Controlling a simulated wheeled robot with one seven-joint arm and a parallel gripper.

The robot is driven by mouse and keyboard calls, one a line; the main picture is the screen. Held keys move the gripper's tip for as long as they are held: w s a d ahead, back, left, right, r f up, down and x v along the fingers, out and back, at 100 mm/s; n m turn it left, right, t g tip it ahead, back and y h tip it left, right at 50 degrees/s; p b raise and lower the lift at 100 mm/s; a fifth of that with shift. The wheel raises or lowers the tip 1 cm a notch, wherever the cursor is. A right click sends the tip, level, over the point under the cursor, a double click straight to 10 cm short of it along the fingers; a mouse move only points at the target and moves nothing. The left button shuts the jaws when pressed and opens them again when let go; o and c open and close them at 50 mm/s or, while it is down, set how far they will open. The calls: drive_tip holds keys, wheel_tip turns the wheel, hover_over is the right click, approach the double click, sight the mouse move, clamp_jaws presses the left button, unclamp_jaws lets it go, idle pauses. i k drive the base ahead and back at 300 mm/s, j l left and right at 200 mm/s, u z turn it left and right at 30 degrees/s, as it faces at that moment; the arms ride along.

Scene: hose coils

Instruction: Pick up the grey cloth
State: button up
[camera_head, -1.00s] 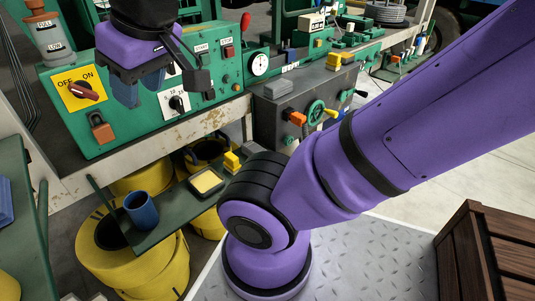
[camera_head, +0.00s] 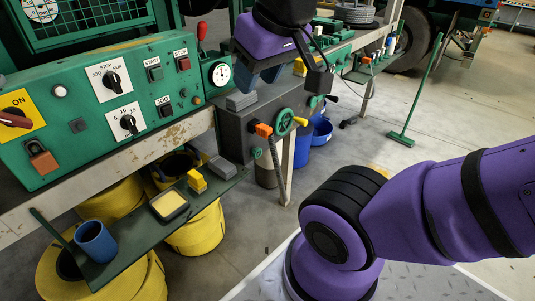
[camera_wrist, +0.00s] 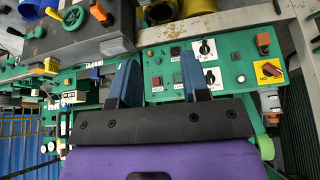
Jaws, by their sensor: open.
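A grey folded cloth-like pad (camera_head: 241,100) lies on top of the dark grey box, right of the green control panel. A similar grey piece (camera_head: 222,167) lies lower, at the end of the green shelf; I cannot tell for certain which is the cloth. My gripper (camera_head: 260,70) is purple with blue fingers, above and slightly right of the upper pad in the head view, apart from it. In the wrist view my gripper (camera_wrist: 160,82) is open and empty, with the control panel beyond its fingers. The upper pad also shows there (camera_wrist: 117,46), beside the left finger.
The green control panel (camera_head: 110,95) with switches and a padlock fills the left. The grey box (camera_head: 243,130) carries a green handwheel (camera_head: 285,122) and levers. The green shelf (camera_head: 130,247) below holds a blue mug (camera_head: 96,241) and a yellow sponge tray (camera_head: 169,204). Open floor lies right.

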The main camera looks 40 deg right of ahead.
sight(225, 169)
drive_tip(key=i+j+z, duration=0.15)
drive_tip(key=j+z, duration=0.25)
drive_tip(key=i+j+z, duration=0.1)
drive_tip(key=j+z, duration=0.35)
drive_tip(key=i+l, duration=0.1)
drive_tip(key=i, duration=0.15)
